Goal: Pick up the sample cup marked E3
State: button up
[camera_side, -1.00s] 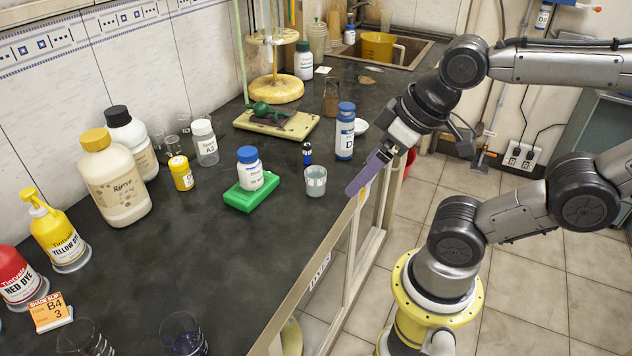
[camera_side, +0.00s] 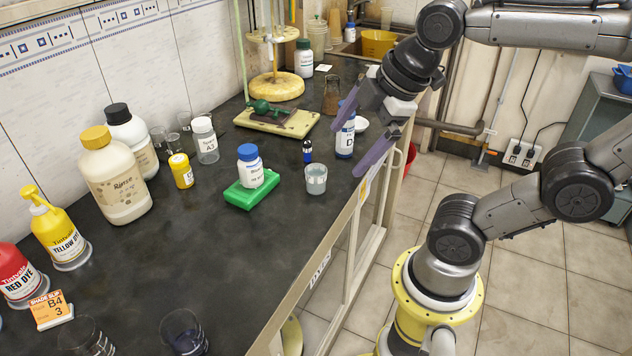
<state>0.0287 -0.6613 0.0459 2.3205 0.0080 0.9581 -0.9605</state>
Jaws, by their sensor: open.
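I cannot read an E3 mark on any cup. A small clear cup (camera_side: 316,179) with pale liquid stands upright near the bench's right edge. Two more clear cups with dark contents, the front cup (camera_side: 184,333) and the cup at the lower left (camera_side: 85,338), stand at the near end, partly cut off by the frame. My gripper (camera_side: 346,152) has its two purple fingers spread apart, with nothing held. It hangs at the bench's right edge, just right of the pale-liquid cup, and its fingers partly cover the blue-capped bottle marked D (camera_side: 346,141).
A blue-capped bottle (camera_side: 249,167) stands on a green block (camera_side: 246,193). A dark blue vial (camera_side: 307,151), a yellow jar (camera_side: 181,170) and a bottle marked A3 (camera_side: 205,141) stand around. A burette stand (camera_side: 276,87) is behind.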

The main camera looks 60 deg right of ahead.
jog(key=w+d+n+g, duration=0.2)
jog(key=w+d+n, duration=0.2)
jog(key=w+n, duration=0.35)
jog(key=n+g, duration=0.2)
jog(key=g, duration=0.1)
send_over(316, 170)
jog(key=s+a, duration=0.1)
jog(key=a, duration=0.1)
notch_tip(316, 170, down, 9)
jog(key=shift+f, duration=6.9)
jog(key=c, duration=1.5)
